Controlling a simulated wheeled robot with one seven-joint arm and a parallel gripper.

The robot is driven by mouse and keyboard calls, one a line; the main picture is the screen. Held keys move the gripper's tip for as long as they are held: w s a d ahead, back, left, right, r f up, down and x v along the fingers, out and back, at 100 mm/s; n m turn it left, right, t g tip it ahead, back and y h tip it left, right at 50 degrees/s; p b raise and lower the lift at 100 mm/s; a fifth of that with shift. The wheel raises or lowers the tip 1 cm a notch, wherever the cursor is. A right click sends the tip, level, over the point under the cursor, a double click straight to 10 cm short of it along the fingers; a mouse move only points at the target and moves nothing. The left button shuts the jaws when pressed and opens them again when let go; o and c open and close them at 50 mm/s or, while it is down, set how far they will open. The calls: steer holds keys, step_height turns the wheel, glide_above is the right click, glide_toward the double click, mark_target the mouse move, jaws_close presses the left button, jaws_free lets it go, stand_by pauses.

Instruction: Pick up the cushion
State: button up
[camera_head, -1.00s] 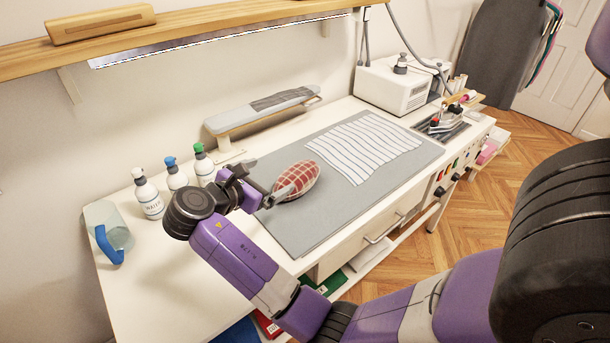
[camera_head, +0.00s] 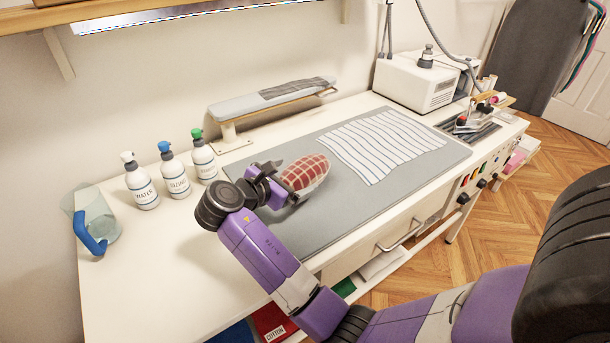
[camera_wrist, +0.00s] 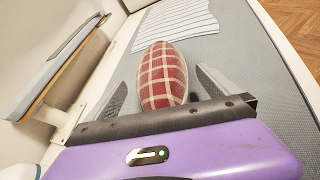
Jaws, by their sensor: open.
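The cushion (camera_head: 304,171) is a red-and-cream checked oval. It rests on the grey mat (camera_head: 250,218) on the white table. In the wrist view the cushion (camera_wrist: 162,72) lies between the two fingers of my gripper (camera_wrist: 162,88), which are apart with a gap on each side. In the head view my gripper (camera_head: 282,180) is at the cushion's left end, low over the mat, and partly hides that end. The cushion's near end is hidden in the wrist view by the gripper body.
A striped cloth (camera_head: 385,145) lies on the mat right of the cushion. A small ironing board (camera_head: 262,103) stands behind. Three spray bottles (camera_head: 173,175) and a clear jug (camera_head: 98,222) stand at the left. A white steam unit (camera_head: 415,82) is at the back right.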

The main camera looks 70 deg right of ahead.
steer(key=x, duration=0.5)
steer(key=shift+f, duration=0.4)
steer(key=c, duration=1.8)
steer(key=shift+r, duration=0.1)
steer(key=shift+c, duration=0.5)
steer(key=shift+r, duration=0.1)
